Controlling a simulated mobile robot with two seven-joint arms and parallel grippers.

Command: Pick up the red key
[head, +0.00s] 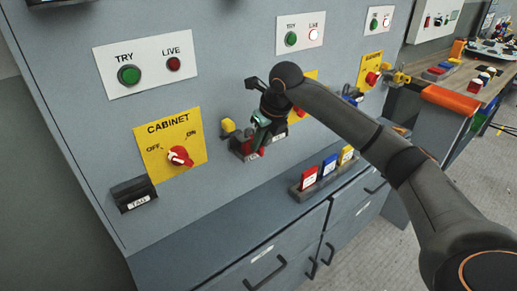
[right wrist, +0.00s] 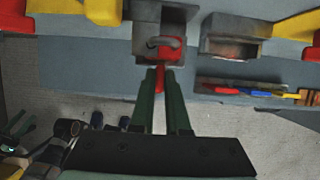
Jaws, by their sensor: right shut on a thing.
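My right gripper (head: 260,128) is at the cabinet's front panel, to the right of the yellow CABINET plate. In the right wrist view its two green fingers (right wrist: 160,75) are shut on a narrow red piece, which looks like the red key (right wrist: 160,78). The piece's upper end meets a red block (right wrist: 170,47) with a grey loop, in a grey holder (right wrist: 145,57). I cannot tell whether the key is inside the block or just against it. In the head view the fingers and wrist partly hide this spot. My left gripper is not in view.
A grey rack with red (head: 309,178), blue (head: 329,166) and yellow (head: 346,155) tags stands on the ledge below. A red rotary switch (head: 180,156) and an empty-looking dark TAG holder (head: 134,194) are to the left. The lower drawers have handles.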

